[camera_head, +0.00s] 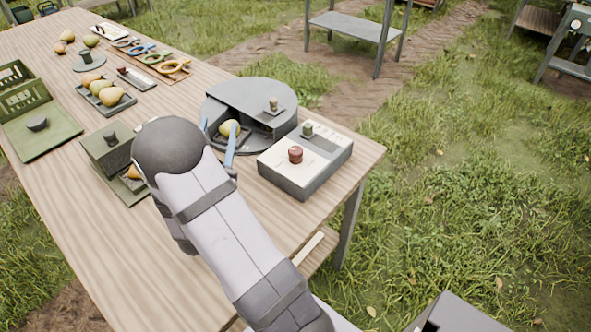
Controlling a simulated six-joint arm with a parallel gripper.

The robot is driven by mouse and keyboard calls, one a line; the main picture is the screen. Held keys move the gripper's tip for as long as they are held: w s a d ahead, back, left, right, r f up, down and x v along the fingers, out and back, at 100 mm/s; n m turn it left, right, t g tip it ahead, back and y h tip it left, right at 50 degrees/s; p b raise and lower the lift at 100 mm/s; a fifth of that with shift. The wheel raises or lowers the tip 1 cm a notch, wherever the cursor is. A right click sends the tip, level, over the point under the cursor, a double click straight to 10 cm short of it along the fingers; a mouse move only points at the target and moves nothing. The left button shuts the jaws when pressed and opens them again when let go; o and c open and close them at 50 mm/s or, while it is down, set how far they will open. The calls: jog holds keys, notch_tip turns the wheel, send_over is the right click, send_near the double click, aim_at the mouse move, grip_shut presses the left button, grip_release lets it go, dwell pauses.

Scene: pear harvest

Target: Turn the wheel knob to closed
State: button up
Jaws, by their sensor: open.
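A round grey wheel (219,88) sits on the table in the camera_head view, with a wedge-shaped opening at its front. A small knob (273,104) stands on its top, right of the opening. I cannot tell whether the fingers touch the pear. The knob is a short way right of the fingers. My arm hides the wheel's near left side.
A pale control box (316,174) with a red button (295,155) and a dark green knob (307,129) stands right of the wheel. A green box (106,146) is left of my arm. A tray (113,106) of pears and several tools lie farther back. Bare table lies front left.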

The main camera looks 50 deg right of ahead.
jog(key=s+d+m+g+h, duration=0.3)
jog(key=s+m+g, duration=0.15)
jog(key=g, duration=0.35)
jog(key=m+g+y, duration=0.4)
jog(key=g, duration=0.5)
send_near(290, 153)
jog(key=x, duration=0.4)
jog(key=shift+s+d, duration=0.1)
jog(key=shift+d, duration=0.1)
jog(key=shift+n, duration=0.55)
jog(key=shift+d, duration=0.15)
jog(key=shift+p+x, duration=0.45)
jog(key=shift+x, duration=3.05)
jog(key=c, duration=1)
